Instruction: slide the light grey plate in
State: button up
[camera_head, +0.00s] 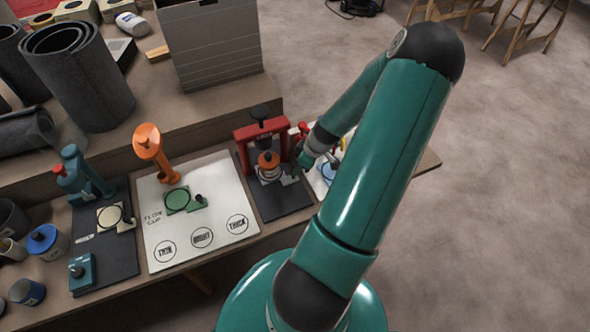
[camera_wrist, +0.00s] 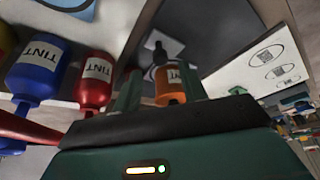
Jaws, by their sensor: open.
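The light grey plate (camera_head: 290,179) appears low at the red press (camera_head: 262,135), on a dark mat, partly hidden by the press parts and my gripper. An orange, dark-topped piece (camera_head: 268,160) stands in the press above it. My gripper (camera_head: 303,163) is just right of the press, close to the plate's right end. In the wrist view my gripper (camera_wrist: 160,88) is open, with an orange labelled cylinder (camera_wrist: 171,84) showing beyond and between its fingers. A light grey patch (camera_wrist: 155,40) with a dark knob lies behind it; I cannot tell if they touch the fingers.
A white board (camera_head: 215,225) with a green plate (camera_head: 178,200) and an orange stand (camera_head: 153,150) lies to the left. Further left are a teal press (camera_head: 80,178) and a cream plate (camera_head: 109,216).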

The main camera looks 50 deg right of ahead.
jog(key=x, duration=0.4)
jog(key=shift+w+f, duration=0.1)
jog(key=shift+f, duration=0.1)
grip_shut()
